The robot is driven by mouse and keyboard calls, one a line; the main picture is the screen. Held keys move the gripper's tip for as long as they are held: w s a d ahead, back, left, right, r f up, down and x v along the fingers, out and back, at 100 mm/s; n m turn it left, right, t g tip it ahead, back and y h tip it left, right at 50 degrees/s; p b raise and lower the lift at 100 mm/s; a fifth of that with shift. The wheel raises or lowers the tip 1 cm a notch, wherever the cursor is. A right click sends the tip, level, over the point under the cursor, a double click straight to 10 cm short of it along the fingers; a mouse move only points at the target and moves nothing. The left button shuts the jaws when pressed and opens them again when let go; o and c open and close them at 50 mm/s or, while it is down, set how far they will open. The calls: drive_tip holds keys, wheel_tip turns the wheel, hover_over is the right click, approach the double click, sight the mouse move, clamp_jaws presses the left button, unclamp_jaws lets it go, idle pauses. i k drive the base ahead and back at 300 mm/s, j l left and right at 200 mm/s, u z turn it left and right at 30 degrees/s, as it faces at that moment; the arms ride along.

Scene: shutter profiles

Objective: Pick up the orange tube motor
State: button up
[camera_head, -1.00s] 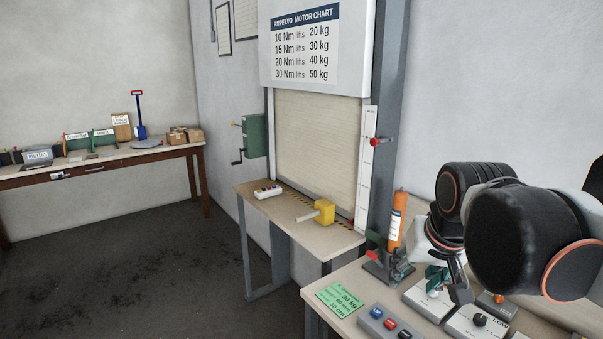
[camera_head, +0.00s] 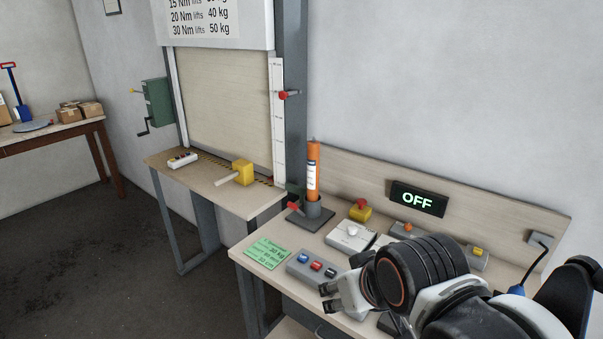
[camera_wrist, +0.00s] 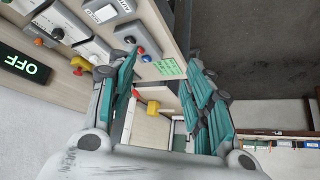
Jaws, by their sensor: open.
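The orange tube motor (camera_head: 313,165) stands upright in a dark holder (camera_head: 313,211) near the left end of the workbench in the head view. It has a white label around its middle. My gripper (camera_head: 330,296) is nearer the camera than the tube, over the front of the bench and apart from it. In the wrist view my gripper (camera_wrist: 164,68) is open, with teal pads and a clear gap between its fingers. I cannot make out the tube in the wrist view.
A control box with coloured buttons (camera_head: 312,265) and a green card (camera_head: 268,252) lie at the bench front. A red emergency stop (camera_head: 361,210) and an OFF display (camera_head: 418,199) stand right of the tube. The shutter table (camera_head: 215,190) holds a yellow block (camera_head: 243,172).

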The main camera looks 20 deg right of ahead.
sight(314, 146)
drive_tip(key=i+j+z, duration=0.2)
drive_tip(key=z, duration=0.2)
drive_tip(key=i+j+z, duration=0.6)
drive_tip(key=z, duration=0.15)
